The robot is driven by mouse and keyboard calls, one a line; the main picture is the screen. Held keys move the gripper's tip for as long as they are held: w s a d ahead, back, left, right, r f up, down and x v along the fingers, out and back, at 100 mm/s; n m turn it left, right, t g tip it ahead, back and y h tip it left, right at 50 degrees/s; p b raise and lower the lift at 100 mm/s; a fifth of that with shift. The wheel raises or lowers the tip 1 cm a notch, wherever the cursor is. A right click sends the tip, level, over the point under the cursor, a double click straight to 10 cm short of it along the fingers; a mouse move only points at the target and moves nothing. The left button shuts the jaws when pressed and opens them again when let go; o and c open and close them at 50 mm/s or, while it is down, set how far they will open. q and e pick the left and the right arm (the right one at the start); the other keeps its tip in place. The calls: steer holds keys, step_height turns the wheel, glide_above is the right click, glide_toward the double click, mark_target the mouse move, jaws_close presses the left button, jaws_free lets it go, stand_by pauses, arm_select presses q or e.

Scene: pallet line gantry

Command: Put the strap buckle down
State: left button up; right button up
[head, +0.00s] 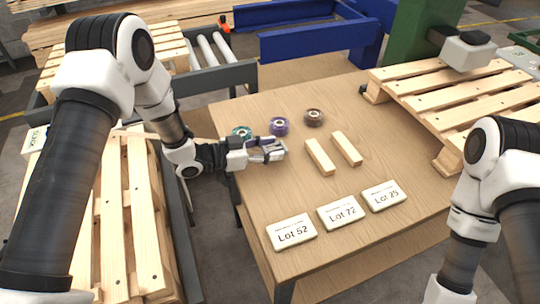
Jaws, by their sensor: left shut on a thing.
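My left gripper (272,151) reaches in from the left over the left part of the wooden table (390,225). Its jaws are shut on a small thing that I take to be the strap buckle. The fingers hide most of it, so its shape and colour are not clear. I cannot tell whether it touches the table top. My right arm stands at the right edge of the picture, and its gripper does not show.
Teal (241,132), purple (279,126) and brown (314,117) rolls lie behind my left gripper. Two wooden blocks (320,156) (346,148) lie right of it. Lot 52 (291,231), Lot 72 (341,212) and Lot 25 (384,196) plates lie in front. A pallet (465,95) occupies the back right.

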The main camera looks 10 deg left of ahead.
mark_target(270, 163)
arm_select(q)
steer(key=shift+w+f, duration=0.1)
steer(key=shift+f, duration=1.65)
steer(key=shift+f, duration=0.15)
steer(key=o, duration=1.2)
steer(key=shift+c, duration=0.2)
